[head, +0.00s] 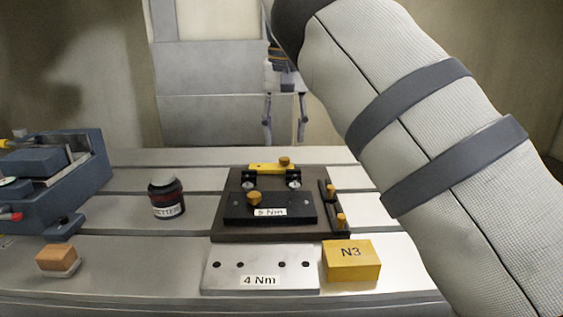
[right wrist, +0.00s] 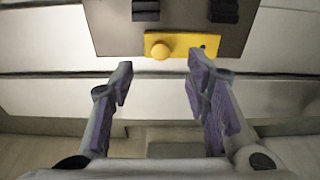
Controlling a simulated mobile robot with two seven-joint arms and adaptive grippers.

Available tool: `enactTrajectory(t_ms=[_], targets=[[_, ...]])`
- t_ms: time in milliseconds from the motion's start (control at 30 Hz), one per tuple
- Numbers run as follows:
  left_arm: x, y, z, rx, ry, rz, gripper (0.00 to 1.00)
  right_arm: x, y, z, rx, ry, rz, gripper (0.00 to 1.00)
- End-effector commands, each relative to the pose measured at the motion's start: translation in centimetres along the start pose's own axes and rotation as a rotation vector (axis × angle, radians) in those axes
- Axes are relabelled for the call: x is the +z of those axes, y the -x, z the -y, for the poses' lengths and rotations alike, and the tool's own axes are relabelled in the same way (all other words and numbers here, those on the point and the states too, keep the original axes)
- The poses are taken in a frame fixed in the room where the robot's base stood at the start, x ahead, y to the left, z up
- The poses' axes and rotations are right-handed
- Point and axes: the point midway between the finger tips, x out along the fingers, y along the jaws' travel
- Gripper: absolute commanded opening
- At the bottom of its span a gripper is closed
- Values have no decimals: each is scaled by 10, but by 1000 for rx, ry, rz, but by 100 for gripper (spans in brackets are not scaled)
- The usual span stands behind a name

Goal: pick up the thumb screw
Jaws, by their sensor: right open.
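Several orange-brown knobs that look like thumb screws are in the head view. One knob (head: 285,161) stands on a yellow bar (head: 262,168) at the back of the dark fixture plate. Another knob (head: 254,198) is on the black "5 Nm" block (head: 300,209). Two more knobs (head: 331,190) are along the black rail on the right. My right gripper (head: 284,138) is open and empty, pointing down behind the plate. In the right wrist view the yellow bar with its round knob (right wrist: 160,50) lies beyond the open fingertips (right wrist: 160,66). My left gripper is not in view.
A silver "4 Nm" plate (head: 262,266) and a yellow "N3" block (head: 351,260) are in front. A dark jar (head: 166,197), an orange block on a pale base (head: 58,260) and a blue vise-like device (head: 50,180) stand to the left. The slotted table is clear between them.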

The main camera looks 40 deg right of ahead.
Motion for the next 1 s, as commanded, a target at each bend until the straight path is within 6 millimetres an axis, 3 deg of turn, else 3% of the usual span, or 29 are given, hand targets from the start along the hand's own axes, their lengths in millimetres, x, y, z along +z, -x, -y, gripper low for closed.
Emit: enactTrajectory(t_ms=[300, 533, 567, 733, 1000], targets=[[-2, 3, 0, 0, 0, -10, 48, 4, -51, -1, -1, -2, -1, 43], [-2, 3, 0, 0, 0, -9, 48, 4, -54, -1, -2, -2, -2, 43], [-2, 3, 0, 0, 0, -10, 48, 4, -54, -1, -2, -2, -2, 41], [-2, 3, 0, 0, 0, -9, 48, 4, -54, -1, -2, -2, -2, 2], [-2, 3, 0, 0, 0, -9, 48, 4, -54, -1, -3, -2, -3, 0]])
